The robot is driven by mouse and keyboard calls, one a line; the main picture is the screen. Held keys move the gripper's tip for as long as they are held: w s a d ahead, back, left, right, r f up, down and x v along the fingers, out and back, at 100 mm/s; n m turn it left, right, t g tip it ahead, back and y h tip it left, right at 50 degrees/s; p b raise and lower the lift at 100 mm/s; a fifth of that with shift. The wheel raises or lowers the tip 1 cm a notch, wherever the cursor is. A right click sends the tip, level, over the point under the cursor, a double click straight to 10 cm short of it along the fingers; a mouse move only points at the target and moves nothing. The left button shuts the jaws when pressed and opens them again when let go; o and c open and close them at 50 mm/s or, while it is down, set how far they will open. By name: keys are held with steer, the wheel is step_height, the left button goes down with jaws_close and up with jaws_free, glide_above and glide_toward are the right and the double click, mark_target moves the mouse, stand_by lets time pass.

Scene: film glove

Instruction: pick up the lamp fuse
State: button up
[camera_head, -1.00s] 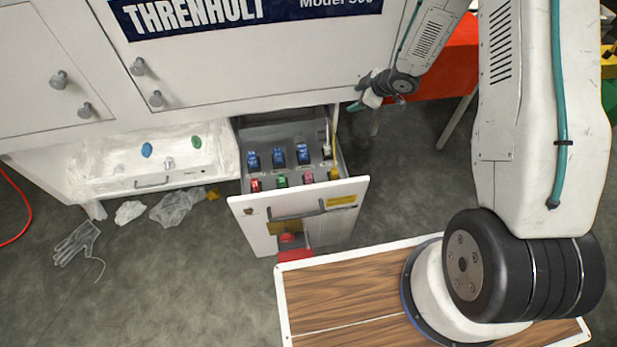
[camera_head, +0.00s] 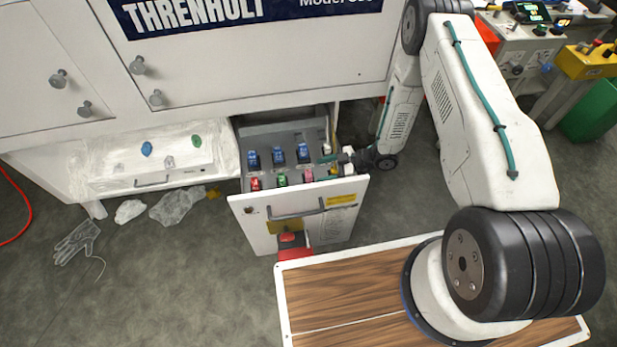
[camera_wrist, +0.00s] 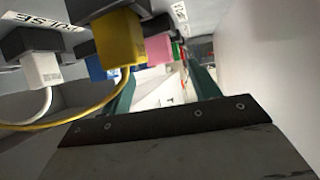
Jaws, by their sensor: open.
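An open drawer (camera_head: 352,187) holds two rows of coloured fuses. Three blue fuses (camera_head: 278,156) and a white one (camera_head: 326,149) form the back row. Red (camera_head: 255,184), green (camera_head: 281,180) and pink (camera_head: 307,175) fuses sit in front. I cannot tell which is the lamp fuse. My gripper (camera_head: 328,158) is low at the drawer's right side, beside the white fuse. In the wrist view its teal fingers (camera_wrist: 163,92) are apart. A yellow block with a looped wire (camera_wrist: 120,42) hangs close, near the left finger, and a pink one (camera_wrist: 158,47) shows beyond.
The drawer's front panel and right wall are close to my gripper. A glove (camera_head: 76,243) and crumpled plastic (camera_head: 178,207) lie on the floor. A red box (camera_head: 292,246) is at the drawer front. Control boxes stand far right.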

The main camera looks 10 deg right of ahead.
mark_target(308, 178)
steer(key=shift+x, duration=1.95)
steer(key=c, duration=1.1)
steer(key=shift+r, duration=0.15)
